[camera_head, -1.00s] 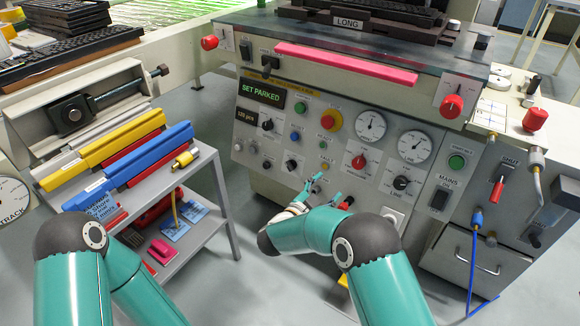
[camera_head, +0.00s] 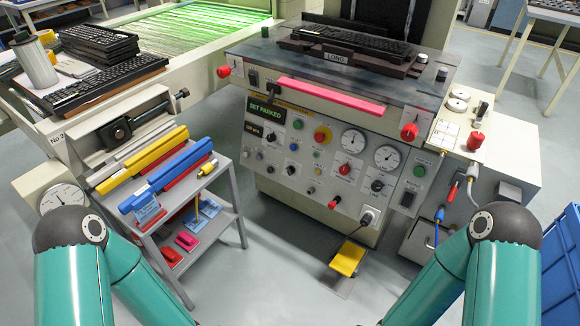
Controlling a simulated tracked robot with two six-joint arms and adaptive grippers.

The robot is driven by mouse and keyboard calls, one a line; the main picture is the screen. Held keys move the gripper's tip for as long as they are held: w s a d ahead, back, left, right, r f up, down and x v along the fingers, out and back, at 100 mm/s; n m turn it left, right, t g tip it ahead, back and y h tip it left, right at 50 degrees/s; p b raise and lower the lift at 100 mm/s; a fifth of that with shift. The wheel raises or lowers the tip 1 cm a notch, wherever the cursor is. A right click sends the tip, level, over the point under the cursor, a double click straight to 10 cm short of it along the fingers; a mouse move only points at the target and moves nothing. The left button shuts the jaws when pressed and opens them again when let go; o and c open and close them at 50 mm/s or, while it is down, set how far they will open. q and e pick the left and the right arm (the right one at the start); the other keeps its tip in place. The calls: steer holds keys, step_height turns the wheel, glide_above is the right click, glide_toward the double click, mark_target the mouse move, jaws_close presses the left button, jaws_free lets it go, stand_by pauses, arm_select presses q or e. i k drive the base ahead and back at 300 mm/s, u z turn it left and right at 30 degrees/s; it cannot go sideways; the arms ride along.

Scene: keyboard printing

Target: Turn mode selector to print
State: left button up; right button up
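The grey control panel (camera_head: 325,160) of the machine faces me in the middle of the head view. It carries several rotary knobs: a black knob (camera_head: 271,138) beside the small display, a black knob (camera_head: 290,170) lower down, a red knob (camera_head: 344,169) below a gauge, and a black knob (camera_head: 377,185) further right. The labels are too small to read, so I cannot tell which is the mode selector or where it points. Both my teal arms show only at the lower edge. Neither gripper is in view.
A grey shelf trolley (camera_head: 226,172) with coloured bars stands left of the panel. A yellow pedal (camera_head: 347,258) sits on the floor below it. A blue crate (camera_head: 562,265) is at the right edge.

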mark_target(290, 169)
steer(key=z, duration=0.5)
steer(key=i, duration=0.75)
steer(key=u, duration=1.8)
steer(key=i, duration=0.55)
steer(key=z, duration=0.25)
steer(key=k, duration=0.55)
steer(key=u, duration=0.05)
